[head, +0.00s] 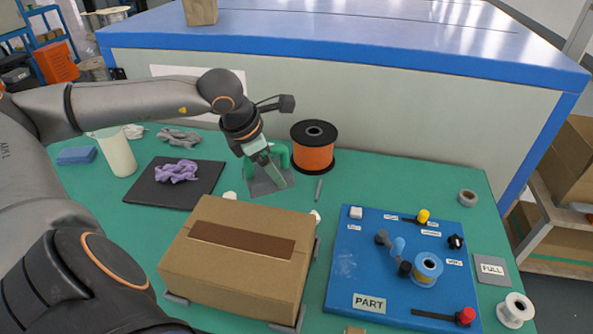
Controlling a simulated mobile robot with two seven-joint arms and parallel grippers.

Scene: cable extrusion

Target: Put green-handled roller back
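My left gripper (271,174) reaches down from the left arm over a small grey plate (262,189) at the back middle of the green table. Green parts (281,153), seemingly of the green-handled roller or its holder, show right behind and beside the fingers. The gripper hides most of them, and I cannot tell whether the fingers are shut on the handle. The roller end is not clearly visible. My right gripper is not in view.
An orange spool (313,158) stands close right of the gripper. A cardboard box (229,262) is in front. A black mat (145,193) with a purple cloth (176,171) lies left. A blue board (347,297) with fittings fills the right. A blue-edged bench (360,60) stands behind.

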